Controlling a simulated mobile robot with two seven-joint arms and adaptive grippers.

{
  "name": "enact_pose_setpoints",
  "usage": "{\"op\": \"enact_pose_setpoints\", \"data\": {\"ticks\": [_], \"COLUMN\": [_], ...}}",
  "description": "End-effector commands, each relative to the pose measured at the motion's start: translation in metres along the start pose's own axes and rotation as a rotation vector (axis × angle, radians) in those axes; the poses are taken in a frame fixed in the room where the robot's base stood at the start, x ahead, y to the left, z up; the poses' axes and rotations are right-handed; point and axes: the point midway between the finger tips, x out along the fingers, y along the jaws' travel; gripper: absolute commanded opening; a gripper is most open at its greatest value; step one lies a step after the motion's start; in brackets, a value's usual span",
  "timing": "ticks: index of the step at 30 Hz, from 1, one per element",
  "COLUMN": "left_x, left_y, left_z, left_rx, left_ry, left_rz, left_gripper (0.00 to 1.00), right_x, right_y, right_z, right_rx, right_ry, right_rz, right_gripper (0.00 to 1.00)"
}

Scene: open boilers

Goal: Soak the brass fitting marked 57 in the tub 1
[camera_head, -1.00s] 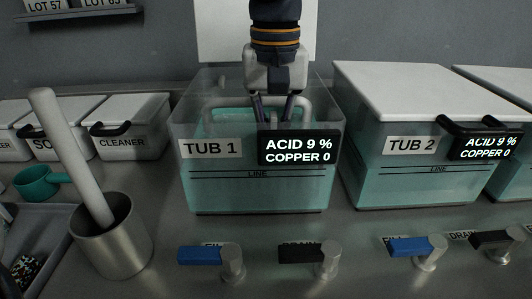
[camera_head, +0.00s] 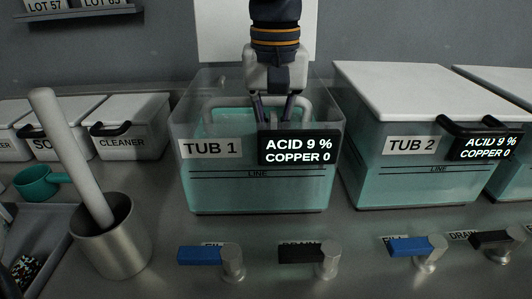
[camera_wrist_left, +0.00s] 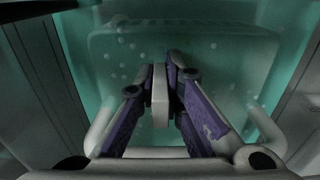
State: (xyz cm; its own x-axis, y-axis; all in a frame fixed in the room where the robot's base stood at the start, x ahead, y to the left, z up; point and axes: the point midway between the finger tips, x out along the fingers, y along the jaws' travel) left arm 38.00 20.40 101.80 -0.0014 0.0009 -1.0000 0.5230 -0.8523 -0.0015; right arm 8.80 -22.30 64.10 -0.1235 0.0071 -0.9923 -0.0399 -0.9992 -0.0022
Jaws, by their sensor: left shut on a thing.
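Tub 1 (camera_head: 190,197) is a clear, open-topped tub of teal liquid. Its display (camera_head: 300,150) reads ACID 9 %, COPPER 0. My left gripper (camera_head: 273,122) reaches down into the tub from above, its fingertips partly hidden behind the display. In the left wrist view, its purple fingers (camera_wrist_left: 172,68) are closed on a narrow pale grey piece (camera_wrist_left: 160,98). A pale bent bar (camera_wrist_left: 103,128) spans the tub around the fingers. Small bubbles and a pale, blurred shape show in the liquid. I cannot make out the brass fitting or a 57 mark on it. My right gripper is not in view.
Tub 2 (camera_head: 375,185), with a white lid, stands right of tub 1. Blue and black valve handles (camera_head: 205,255) stand in front. A steel pot (camera_head: 115,245) with a white rod, a teal cup (camera_head: 37,182) and the lidded cleaner box (camera_head: 125,140) are left. A LOT 57 label (camera_head: 44,5) is on the shelf.

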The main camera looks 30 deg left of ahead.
Motion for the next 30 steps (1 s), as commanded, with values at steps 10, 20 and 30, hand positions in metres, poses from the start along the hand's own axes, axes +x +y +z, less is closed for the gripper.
{"op": "enact_pose_setpoints", "data": {"ticks": [10,20,30], "left_x": [-0.001,-0.031,-0.067], "left_y": [0.000,0.000,0.001], "left_z": [0.000,-0.001,0.000], "left_rx": [0.000,0.000,0.000], "left_ry": [0.001,0.004,0.002], "left_rz": [0.001,0.001,0.002], "left_gripper": [0.00,0.00,0.00], "right_x": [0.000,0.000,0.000], "right_y": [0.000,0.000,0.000], "right_z": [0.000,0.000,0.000], "right_rx": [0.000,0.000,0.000], "right_ry": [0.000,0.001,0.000], "right_rz": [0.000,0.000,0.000], "right_gripper": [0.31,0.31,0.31]}}
